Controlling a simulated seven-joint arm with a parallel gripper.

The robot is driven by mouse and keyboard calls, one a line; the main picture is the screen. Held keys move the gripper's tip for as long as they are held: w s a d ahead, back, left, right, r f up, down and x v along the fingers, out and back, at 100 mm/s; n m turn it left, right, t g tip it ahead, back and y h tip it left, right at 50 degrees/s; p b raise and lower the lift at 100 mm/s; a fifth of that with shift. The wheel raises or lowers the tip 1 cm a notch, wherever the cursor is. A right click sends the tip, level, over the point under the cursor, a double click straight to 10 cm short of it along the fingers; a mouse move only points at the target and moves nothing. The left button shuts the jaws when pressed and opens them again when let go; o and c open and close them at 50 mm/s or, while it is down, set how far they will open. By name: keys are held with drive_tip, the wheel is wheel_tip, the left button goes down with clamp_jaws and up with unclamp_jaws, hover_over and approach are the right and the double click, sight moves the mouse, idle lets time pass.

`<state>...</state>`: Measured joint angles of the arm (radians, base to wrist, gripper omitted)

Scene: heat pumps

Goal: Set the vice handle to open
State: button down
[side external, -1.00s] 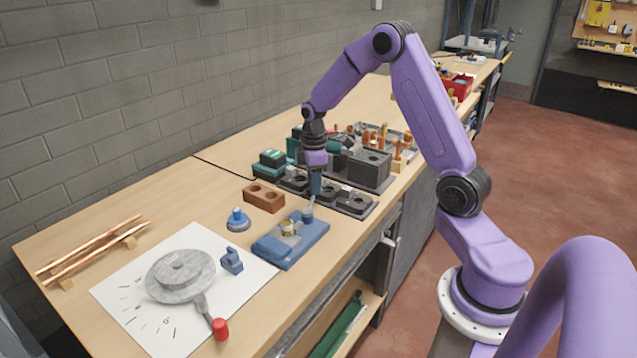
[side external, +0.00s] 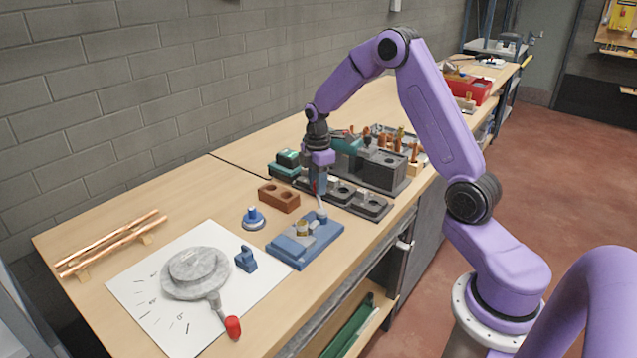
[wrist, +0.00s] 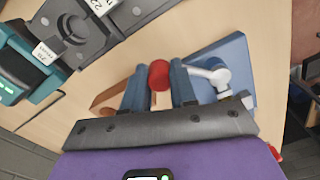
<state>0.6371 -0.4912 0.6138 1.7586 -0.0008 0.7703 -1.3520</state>
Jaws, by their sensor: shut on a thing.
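The blue vice (side external: 305,240) lies on the bench in the side view, with a small brass-coloured cylinder (side external: 302,228) on it. Its corner and pale handle pivot (wrist: 218,76) show at the right of the wrist view. The handle's red knob (wrist: 159,75) sits between the two blue-grey fingers of my gripper (wrist: 159,92). My gripper is shut on this knob end. In the side view my gripper (side external: 319,190) points down behind the vice, and the pale handle rises from the pivot towards it. The fingers hide part of the handle.
A brown two-hole block (side external: 279,197) and a blue round knob part (side external: 253,218) stand left of my gripper. Dark fixtures (side external: 360,202) sit close on its right. A grey dial (side external: 195,272) with a red-tipped handle lies on white paper in front.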

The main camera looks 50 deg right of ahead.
drive_tip(key=shift+r, duration=0.1)
drive_tip(key=c, duration=0.9)
unclamp_jaws()
wheel_tip(320, 180, up, 17)
drive_tip(key=shift+r, duration=0.15)
